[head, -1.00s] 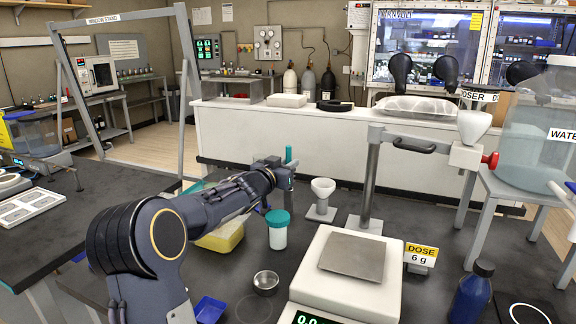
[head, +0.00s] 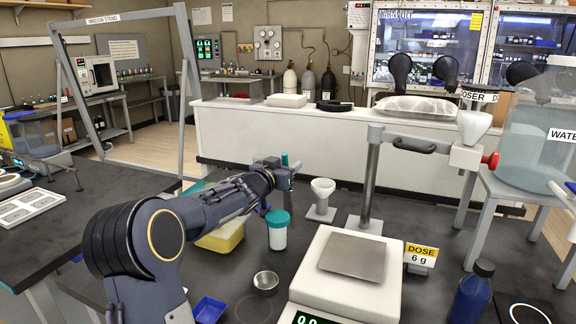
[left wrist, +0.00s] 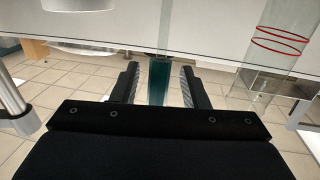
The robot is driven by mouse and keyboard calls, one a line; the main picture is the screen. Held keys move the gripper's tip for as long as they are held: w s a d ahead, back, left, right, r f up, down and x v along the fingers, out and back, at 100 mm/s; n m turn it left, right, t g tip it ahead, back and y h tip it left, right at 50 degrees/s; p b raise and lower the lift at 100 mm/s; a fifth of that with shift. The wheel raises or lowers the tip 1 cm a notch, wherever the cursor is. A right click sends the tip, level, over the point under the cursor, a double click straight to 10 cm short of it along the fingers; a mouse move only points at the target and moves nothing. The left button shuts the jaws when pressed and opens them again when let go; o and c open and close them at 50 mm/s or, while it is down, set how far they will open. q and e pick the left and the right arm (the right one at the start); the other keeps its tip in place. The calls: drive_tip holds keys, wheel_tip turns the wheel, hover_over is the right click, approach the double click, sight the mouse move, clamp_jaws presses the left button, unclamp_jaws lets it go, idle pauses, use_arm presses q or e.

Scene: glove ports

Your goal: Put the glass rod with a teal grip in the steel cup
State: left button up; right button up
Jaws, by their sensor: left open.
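The teal grip of the glass rod (head: 284,158) shows as a small upright piece by my left gripper (head: 288,174) in the head view. In the left wrist view the teal grip (left wrist: 158,80) stands between the two fingers of my left gripper (left wrist: 160,84). The fingers are apart, with gaps visible on both sides of it. A small round steel cup (head: 266,281) sits on the dark bench, nearer than the gripper and left of the scale. My right gripper is not in view.
A teal-lidded jar (head: 277,232), a yellow tub (head: 222,239) and a white funnel on a stand (head: 322,190) are near the gripper. A scale (head: 345,280), blue tray (head: 209,310) and blue bottle (head: 472,292) are nearer. A grey post (head: 371,180) rises behind the scale.

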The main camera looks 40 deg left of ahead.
use_arm(q)
drive_tip(key=s+d, duration=0.1)
drive_tip(key=s, duration=0.8)
drive_tip(key=shift+s+d+p, duration=0.2)
drive_tip(key=shift+s+p, duration=0.05)
drive_tip(key=shift+p, duration=0.2)
drive_tip(key=s+d+f+g+h+p, duration=0.2)
drive_tip(key=s+d+g+p, duration=0.1)
drive_tip(key=s+d, duration=0.6)
drive_tip(key=s+d+f+g+h+p, duration=0.2)
drive_tip(key=s+d+g, duration=0.3)
drive_tip(key=s+d, duration=0.4)
drive_tip(key=s+d+f+g+h+p, duration=0.2)
drive_tip(key=s+d+f+g+p, duration=0.1)
drive_tip(key=s+d, duration=0.6)
drive_tip(key=shift+s+d+f+g+h+p, duration=0.15)
drive_tip(key=shift+d+g+p, duration=0.2)
drive_tip(key=shift+d, duration=0.3)
drive_tip(key=shift+s+d+r+g+h+p, duration=0.15)
drive_tip(key=shift+d+g+p, duration=0.1)
drive_tip(key=shift+d+p, duration=0.3)
drive_tip(key=shift+f, duration=0.1)
